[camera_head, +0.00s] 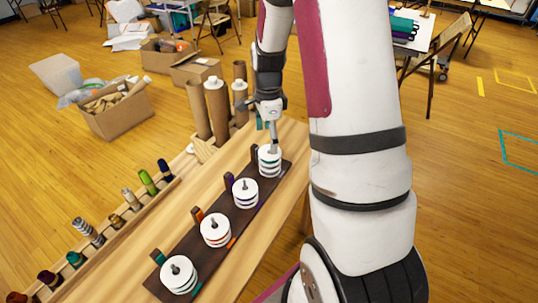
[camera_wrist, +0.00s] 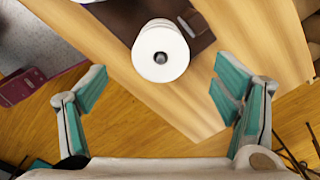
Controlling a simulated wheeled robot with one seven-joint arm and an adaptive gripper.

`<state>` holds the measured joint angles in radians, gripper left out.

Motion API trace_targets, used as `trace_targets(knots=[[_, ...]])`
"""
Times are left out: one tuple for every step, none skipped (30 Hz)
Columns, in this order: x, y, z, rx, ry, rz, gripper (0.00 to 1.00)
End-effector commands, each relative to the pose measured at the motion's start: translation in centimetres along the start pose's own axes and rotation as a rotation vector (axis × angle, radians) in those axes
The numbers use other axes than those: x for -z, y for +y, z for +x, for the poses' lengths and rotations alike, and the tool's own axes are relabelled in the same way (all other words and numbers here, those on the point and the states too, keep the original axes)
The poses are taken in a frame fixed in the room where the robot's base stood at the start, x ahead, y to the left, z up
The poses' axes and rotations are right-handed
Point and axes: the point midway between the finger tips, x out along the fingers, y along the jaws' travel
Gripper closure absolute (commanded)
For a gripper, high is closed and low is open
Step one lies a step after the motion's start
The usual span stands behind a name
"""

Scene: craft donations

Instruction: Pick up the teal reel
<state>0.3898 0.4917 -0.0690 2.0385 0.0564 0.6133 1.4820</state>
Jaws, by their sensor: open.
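Several white-flanged reels stand in a row on a dark board (camera_head: 215,258) on the wooden table. The nearest reel (camera_head: 179,274) has teal tabs beside it; the others beyond it have orange, purple and dark tabs. The farthest reel (camera_head: 270,160) is under my gripper (camera_head: 268,128) and shows faint teal-grey bands, too small to be sure of the colour. In the wrist view, a white reel top (camera_wrist: 160,42) with a grey centre knob lies ahead of my gripper (camera_wrist: 157,88), roughly midway between its lines. My gripper is open and empty, its teal pads wide apart.
A rail with several coloured thread spools (camera_head: 147,182) runs along the table's left side. Boxes (camera_head: 118,112) sit on the floor at left.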

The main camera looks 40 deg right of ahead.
Motion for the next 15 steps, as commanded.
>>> trace_targets(knots=[[0.0,0.1,0.6,-0.003,0.000,0.000,0.18],[0.0,0.0,0.7,-0.002,0.000,0.000,0.18],[0.0,0.0,0.9,0.000,0.000,0.000,0.18],[0.0,0.0,1.0,0.000,0.000,0.000,0.18],[0.0,0.0,1.2,0.000,0.000,0.000,0.18],[0.1,0.0,1.4,-0.001,0.000,0.000,0.18],[0.2,0.1,1.7,-0.002,0.000,0.001,0.18],[0.2,0.1,2.1,-0.003,0.000,0.001,0.18],[0.3,0.1,2.7,-0.003,-0.001,0.000,0.18],[0.4,0.1,3.1,-0.004,-0.001,-0.001,0.18],[0.5,0.1,3.6,-0.004,0.000,-0.001,0.18],[0.6,0.0,4.2,-0.004,-0.001,0.000,0.18],[0.6,0.0,4.6,-0.004,-0.001,0.000,0.18],[0.6,0.0,5.0,-0.003,-0.001,0.000,0.18],[0.6,0.0,5.4,-0.002,-0.001,-0.001,0.18]])
